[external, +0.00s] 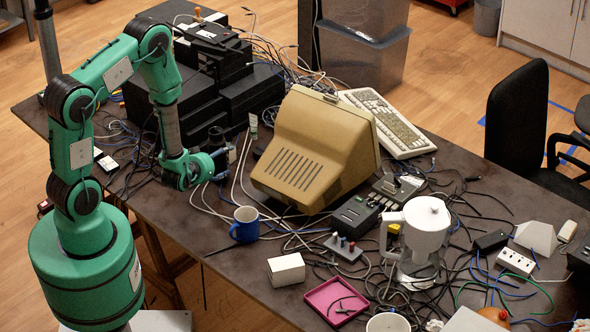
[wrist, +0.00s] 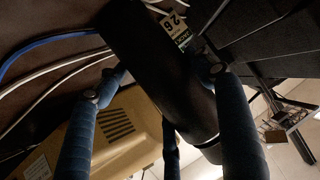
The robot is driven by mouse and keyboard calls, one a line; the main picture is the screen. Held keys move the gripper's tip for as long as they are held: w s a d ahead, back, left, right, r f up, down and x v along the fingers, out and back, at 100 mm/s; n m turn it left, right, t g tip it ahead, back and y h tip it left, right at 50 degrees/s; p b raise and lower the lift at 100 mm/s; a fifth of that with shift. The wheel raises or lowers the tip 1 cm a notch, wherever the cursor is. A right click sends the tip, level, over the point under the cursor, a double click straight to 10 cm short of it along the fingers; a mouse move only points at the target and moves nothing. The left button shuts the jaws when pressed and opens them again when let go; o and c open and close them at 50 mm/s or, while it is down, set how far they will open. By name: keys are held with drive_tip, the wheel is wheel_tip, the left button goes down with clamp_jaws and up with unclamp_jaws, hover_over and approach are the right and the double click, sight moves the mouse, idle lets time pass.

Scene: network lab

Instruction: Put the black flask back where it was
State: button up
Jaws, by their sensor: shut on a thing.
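In the external view my gripper (external: 222,158) is low over the left part of the table, left of the beige monitor. The dark top of the flask (external: 216,136) shows just behind it. I cannot tell whether the flask's base touches the table.
Black boxes (external: 245,95) stand behind the gripper. The beige monitor (external: 312,150) is to its right, and a blue mug (external: 245,224) is in front. Loose cables lie around. A strip of table (external: 185,215) at the front left is fairly clear.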

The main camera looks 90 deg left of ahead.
drive_tip(key=o, duration=1.7)
drive_tip(key=shift+r, duration=0.1)
drive_tip(key=shift+r+p, duration=0.1)
drive_tip(key=shift+p, duration=0.2)
drive_tip(key=p+v, duration=0.1)
drive_tip(key=v, duration=1.1)
drive_tip(key=shift+d+p, duration=0.1)
drive_tip(key=shift+p, duration=0.2)
drive_tip(key=shift+w, duration=0.1)
